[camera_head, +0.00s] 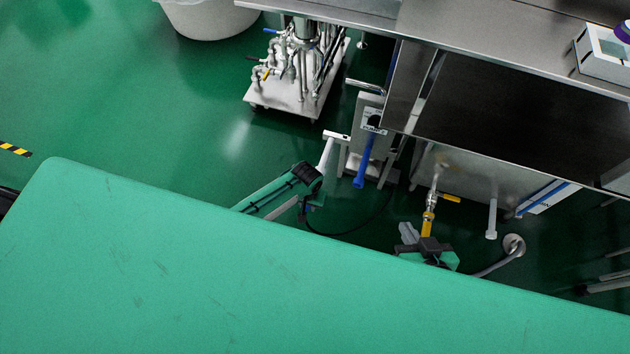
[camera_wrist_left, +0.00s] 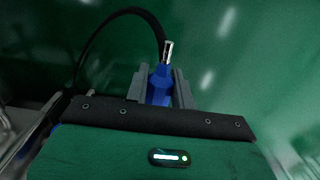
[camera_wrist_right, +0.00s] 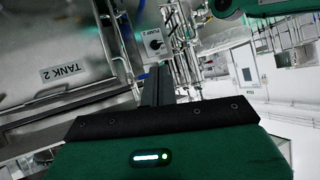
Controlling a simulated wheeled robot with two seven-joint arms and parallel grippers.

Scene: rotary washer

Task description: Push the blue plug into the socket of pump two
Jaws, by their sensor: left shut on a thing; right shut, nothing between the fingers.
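A blue plug (camera_wrist_left: 158,86) with a metal tip stands between the fingers of my left gripper (camera_wrist_left: 160,92); a black cable curves near it. In the head view my left gripper (camera_head: 309,207) is beyond the green surface's edge, with a bit of blue at its fingers. A grey control box (camera_head: 372,122) with a dark knob and small label is up and right of it, apart from it. A long blue piece (camera_head: 364,165) hangs below the box. I cannot make out the socket. My right gripper (camera_head: 408,234), also in the right wrist view (camera_wrist_right: 158,86), is shut and empty.
A steel tank (camera_head: 470,180) stands at the right, with a yellow-handled valve (camera_head: 429,221) close to my right gripper. A wheeled pump cart (camera_head: 295,85) stands behind. The black cable (camera_head: 350,232) loops over the floor. Green floor (camera_head: 170,120) at the left is clear.

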